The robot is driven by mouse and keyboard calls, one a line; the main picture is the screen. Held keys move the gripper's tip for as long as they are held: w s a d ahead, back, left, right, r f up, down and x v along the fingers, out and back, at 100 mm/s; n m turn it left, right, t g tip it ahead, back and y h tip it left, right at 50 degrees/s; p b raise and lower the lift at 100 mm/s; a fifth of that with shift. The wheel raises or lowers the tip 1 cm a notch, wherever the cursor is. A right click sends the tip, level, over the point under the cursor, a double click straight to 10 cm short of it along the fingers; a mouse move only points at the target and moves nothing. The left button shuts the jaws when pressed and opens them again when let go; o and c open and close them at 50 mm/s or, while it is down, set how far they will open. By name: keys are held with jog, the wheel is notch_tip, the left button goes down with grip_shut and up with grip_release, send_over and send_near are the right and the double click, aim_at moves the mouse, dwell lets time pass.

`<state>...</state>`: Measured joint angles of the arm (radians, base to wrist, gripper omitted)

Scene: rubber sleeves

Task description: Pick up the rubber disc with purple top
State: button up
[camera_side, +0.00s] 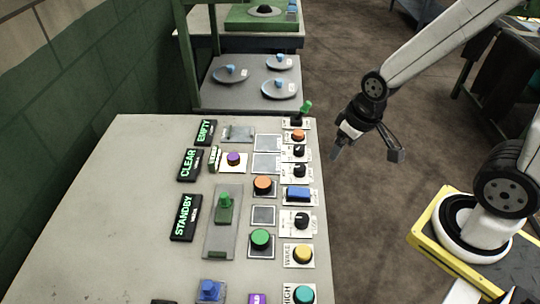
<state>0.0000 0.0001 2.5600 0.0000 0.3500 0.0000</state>
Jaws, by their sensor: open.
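A small round purple-topped piece (233,158) sits on a pale square plate on the grey panel table, left of the middle column of controls. It is too small to tell whether it is a loose rubber disc or a fixed button. My gripper (367,152) is open and empty, pointing down, to the right of the panel table's right edge and well apart from the purple-topped piece.
The panel table (130,210) carries several buttons, knobs and switches, including a green-handled lever (304,108) near its back right corner. Lit signs such as CLEAR (189,165) stand on its left. The table's left side is bare. A green wall (70,110) borders the left.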

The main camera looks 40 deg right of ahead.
jog(key=shift+c, duration=0.6)
jog(key=n+g, duration=0.2)
jog(key=n, duration=1.9)
send_over(234, 156)
jog(key=f, duration=0.5)
jog(key=shift+s+d, duration=0.3)
jog(key=shift+s, duration=0.05)
jog(key=shift+w+a+f+n+g, duration=0.3)
jog(key=shift+w+a+f+n, duration=0.1)
jog(key=shift+n, duration=0.4)
jog(key=shift+f, duration=1.25)
